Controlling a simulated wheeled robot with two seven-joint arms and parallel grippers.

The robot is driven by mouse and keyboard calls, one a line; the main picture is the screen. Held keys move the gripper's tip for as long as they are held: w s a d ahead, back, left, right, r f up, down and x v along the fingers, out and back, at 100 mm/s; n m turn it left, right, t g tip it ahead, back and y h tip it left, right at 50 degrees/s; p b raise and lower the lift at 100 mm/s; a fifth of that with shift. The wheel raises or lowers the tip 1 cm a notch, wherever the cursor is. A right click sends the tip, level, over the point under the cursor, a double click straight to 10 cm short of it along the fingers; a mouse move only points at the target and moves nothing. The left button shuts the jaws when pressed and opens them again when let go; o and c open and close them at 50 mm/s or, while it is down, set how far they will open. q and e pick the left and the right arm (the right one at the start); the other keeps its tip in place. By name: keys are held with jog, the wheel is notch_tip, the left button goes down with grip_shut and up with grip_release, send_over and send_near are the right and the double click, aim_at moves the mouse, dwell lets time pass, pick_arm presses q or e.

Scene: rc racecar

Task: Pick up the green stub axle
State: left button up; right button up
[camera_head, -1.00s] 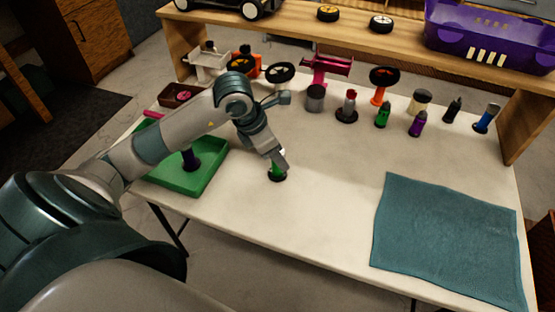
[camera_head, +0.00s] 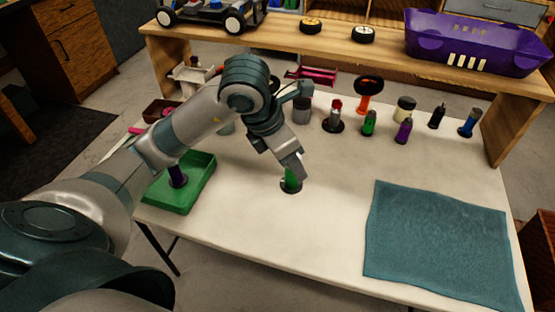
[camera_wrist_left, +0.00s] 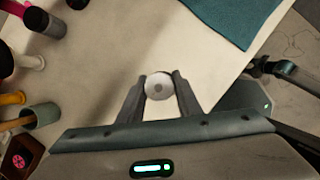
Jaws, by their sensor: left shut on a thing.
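A green upright part (camera_head: 291,180), which looks like the green stub axle, is in my left gripper (camera_head: 291,168) over the front middle of the table. A dark round patch shows at its foot; I cannot tell if it is a base or a shadow, or how far it is off the table. In the left wrist view my left gripper (camera_wrist_left: 160,88) is shut on it, and its round pale end (camera_wrist_left: 159,86) shows between the fingers. Another green part (camera_head: 369,122) stands in the back row. My right gripper is not in view.
A teal cloth (camera_head: 445,245) covers the front right. Several parts stand along the back, below a wooden shelf (camera_head: 380,52) with a purple basket (camera_head: 475,40).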

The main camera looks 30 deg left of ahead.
pick_arm(q)
jog(key=shift+s+d+r, duration=0.2)
jog(key=shift+d+r, duration=0.25)
jog(key=shift+d, duration=0.25)
jog(key=shift+s+d+r, duration=0.15)
jog(key=shift+d+r, duration=0.25)
jog(key=shift+d, duration=0.3)
